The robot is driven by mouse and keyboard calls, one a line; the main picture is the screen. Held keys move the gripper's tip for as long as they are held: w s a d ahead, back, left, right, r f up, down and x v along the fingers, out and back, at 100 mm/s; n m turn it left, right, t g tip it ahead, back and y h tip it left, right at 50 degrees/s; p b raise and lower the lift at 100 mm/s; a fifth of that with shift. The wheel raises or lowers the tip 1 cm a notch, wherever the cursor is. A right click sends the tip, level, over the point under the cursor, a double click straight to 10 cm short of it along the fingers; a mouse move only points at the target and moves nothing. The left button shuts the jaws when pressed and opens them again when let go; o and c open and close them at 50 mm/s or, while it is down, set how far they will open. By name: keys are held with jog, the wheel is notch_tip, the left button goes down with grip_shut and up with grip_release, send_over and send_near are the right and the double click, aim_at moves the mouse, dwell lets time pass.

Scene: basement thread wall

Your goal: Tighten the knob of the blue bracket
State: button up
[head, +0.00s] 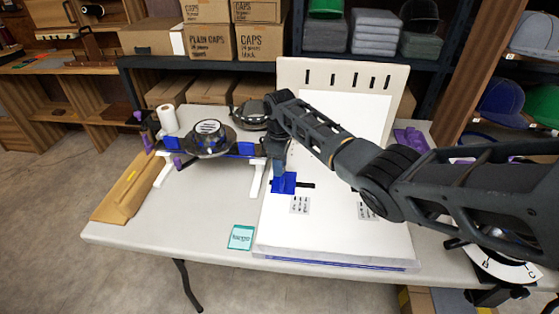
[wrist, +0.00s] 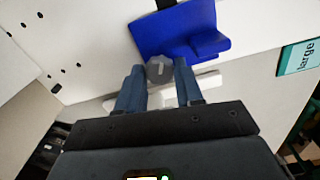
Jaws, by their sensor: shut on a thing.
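The blue bracket (head: 284,184) stands on the white board (head: 330,235), over a dark slot. In the wrist view the blue bracket (wrist: 180,33) fills the top middle. Its grey faceted knob (wrist: 159,69) sits between the two blue-grey fingers of my gripper (wrist: 159,74). The fingers are closed in on the knob from both sides. In the head view my gripper (head: 277,165) reaches down to the bracket from behind, and the knob is hidden there.
A teal "large" card (head: 241,237) lies left of the board. A blue rail rig with a round dark cap form (head: 209,139) stands to the left, near a white roll (head: 167,119). An upright slotted panel (head: 343,75) rises behind. The front-left tabletop is clear.

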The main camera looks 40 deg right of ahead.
jog(key=m+p, duration=0.1)
jog(key=m, duration=0.2)
jog(key=m+p, duration=0.1)
jog(key=m, duration=0.2)
jog(key=shift+w+d+r+m, duration=0.1)
jog(key=shift+r+m, duration=0.05)
jog(key=shift+m, duration=0.15)
jog(key=m, duration=0.5)
jog(key=shift+p, duration=0.35)
jog(key=shift+d+m, duration=0.1)
jog(key=shift+m, duration=0.3)
jog(key=o, duration=0.7)
jog(key=shift+o, duration=0.4)
jog(key=shift+r, duration=3.85)
